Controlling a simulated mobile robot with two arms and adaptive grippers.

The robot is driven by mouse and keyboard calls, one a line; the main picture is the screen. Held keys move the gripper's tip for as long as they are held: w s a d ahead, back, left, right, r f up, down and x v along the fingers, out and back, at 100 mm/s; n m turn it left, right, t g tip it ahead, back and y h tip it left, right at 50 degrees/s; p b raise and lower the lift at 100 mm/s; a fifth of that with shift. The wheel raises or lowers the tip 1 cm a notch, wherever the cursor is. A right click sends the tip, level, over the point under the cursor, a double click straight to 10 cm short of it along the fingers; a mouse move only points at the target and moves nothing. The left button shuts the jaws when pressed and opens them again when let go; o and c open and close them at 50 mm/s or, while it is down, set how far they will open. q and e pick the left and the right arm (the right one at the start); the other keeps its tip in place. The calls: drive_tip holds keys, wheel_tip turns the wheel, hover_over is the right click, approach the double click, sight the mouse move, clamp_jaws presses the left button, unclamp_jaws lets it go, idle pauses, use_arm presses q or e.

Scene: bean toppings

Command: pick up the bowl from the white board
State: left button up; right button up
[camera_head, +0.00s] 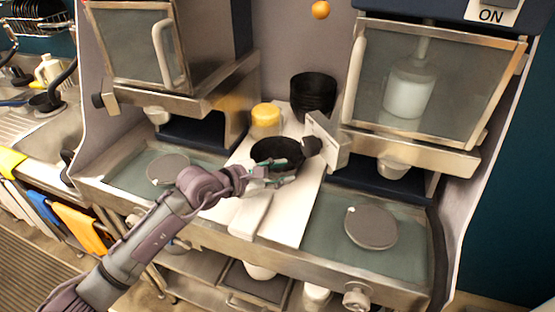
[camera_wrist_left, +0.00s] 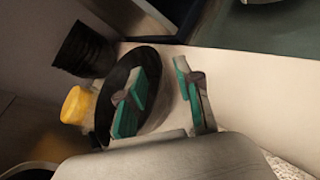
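A black bowl (camera_head: 278,150) sits on the white board (camera_head: 290,205) between the two dispensers. My left gripper (camera_head: 282,172) is at the bowl's near edge with its green-padded fingers apart. In the left wrist view, the bowl (camera_wrist_left: 118,80) is partly hidden by one finger. That finger is over the bowl's inside, and the other is outside it above the white board (camera_wrist_left: 250,90). The bowl's rim lies between the fingers of the gripper (camera_wrist_left: 163,92). I cannot tell whether they touch it. My right gripper is not in view.
A stack of black bowls (camera_head: 313,97) stands behind the bowl, with a yellow-topped container (camera_head: 266,118) to its left. A dispenser's white handle block (camera_head: 326,142) is close on the right. Round grey lids (camera_head: 371,227) lie on both side trays.

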use_arm(q)
drive_tip(key=x, duration=0.2)
drive_tip(key=shift+w+d+f, duration=0.1)
drive_tip(key=shift+w+d, duration=0.1)
drive_tip(key=shift+d, duration=0.1)
drive_tip(key=shift+a, duration=0.15)
drive_tip(key=c, duration=0.4)
clamp_jaws()
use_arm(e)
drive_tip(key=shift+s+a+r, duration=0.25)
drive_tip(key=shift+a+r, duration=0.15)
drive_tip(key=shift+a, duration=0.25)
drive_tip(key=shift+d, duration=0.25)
